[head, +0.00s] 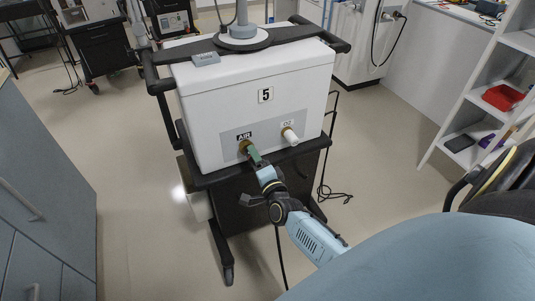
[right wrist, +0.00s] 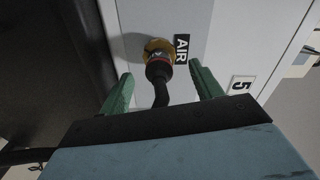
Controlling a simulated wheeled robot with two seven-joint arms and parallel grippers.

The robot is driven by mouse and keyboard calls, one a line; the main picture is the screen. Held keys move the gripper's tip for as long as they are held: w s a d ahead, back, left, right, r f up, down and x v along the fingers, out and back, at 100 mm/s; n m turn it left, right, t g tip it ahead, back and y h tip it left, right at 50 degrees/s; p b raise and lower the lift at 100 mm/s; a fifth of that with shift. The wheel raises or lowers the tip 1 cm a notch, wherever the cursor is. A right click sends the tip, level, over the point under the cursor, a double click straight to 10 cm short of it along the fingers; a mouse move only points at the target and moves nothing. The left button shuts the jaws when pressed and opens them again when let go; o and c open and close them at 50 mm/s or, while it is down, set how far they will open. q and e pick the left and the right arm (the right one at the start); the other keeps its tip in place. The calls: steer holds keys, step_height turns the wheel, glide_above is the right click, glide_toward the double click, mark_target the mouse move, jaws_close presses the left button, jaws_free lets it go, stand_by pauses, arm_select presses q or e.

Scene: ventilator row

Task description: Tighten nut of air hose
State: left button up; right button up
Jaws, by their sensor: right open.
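The white ventilator marked 5 (head: 265,95) stands ahead of me on a black wheeled cart. Its AIR port with a yellow-brass nut (right wrist: 158,50) shows in the right wrist view, with a dark hose (right wrist: 160,92) running from it toward the gripper's palm. In the head view the AIR nut (head: 244,147) is partly hidden by my gripper. My right gripper (head: 253,153) is open, and its green fingers stand on both sides of the hose end in the right wrist view (right wrist: 160,82). I cannot tell whether they touch it. My left gripper is not in view.
A white O2 fitting (head: 290,136) sticks out just right of the AIR port. Black handles (head: 160,84) flank the ventilator top. A grey cabinet (head: 40,200) stands at the left, and white shelves (head: 470,130) at the right. The floor around the cart is mostly clear.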

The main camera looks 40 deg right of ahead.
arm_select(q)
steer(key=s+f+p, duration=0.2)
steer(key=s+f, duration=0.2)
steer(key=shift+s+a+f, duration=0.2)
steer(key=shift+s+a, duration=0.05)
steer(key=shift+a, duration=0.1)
arm_select(e)
steer(key=v, duration=0.9)
steer(key=shift+s, duration=0.3)
steer(key=shift+a, duration=0.1)
